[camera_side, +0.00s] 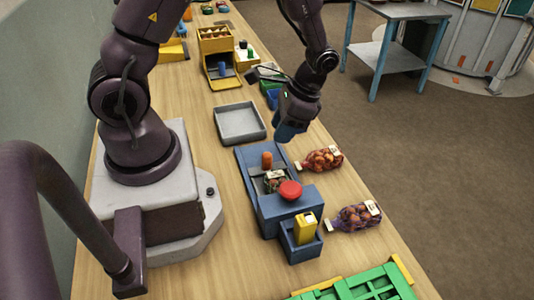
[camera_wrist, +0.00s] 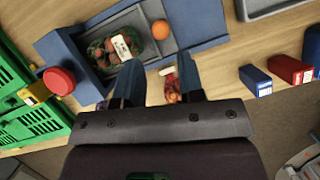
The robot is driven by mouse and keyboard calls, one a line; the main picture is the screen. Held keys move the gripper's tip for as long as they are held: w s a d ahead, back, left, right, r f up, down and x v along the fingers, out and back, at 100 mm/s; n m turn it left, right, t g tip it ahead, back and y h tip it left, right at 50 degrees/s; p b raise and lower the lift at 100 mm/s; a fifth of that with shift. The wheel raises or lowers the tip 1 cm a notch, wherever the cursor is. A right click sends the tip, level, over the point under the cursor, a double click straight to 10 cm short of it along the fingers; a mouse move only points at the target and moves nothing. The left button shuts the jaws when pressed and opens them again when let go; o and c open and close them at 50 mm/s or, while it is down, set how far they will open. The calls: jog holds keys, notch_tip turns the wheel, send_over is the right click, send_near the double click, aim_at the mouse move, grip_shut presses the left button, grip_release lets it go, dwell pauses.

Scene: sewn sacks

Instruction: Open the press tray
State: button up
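The blue press (camera_side: 250,185) stands on the table; a red round button (camera_side: 290,190) tops its near end. Its grey-floored tray (camera_wrist: 93,45) holds a net sack with a white label (camera_wrist: 122,47). An orange upright knob (camera_side: 267,160) stands at the tray's far end and shows in the wrist view (camera_wrist: 160,29). My gripper (camera_wrist: 159,80) is open and empty, with blue fingers apart. In the side view my gripper (camera_side: 289,133) hangs above the table, beyond the press and to its right, apart from the knob.
Two net sacks (camera_side: 322,159) (camera_side: 356,217) lie right of the press. A blue bin with a yellow block (camera_side: 305,228) adjoins its near end. A green crate (camera_side: 365,286) is nearest. A grey tray (camera_side: 240,123) lies beyond the press. Small red and blue boxes (camera_wrist: 290,70) stand right in the wrist view.

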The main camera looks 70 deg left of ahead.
aim_at(267, 154)
jog(key=x, duration=0.8)
jog(key=shift+s+f, duration=0.2)
jog(key=shift+f, duration=0.05)
grip_shut()
jog(key=shift+a, duration=0.1)
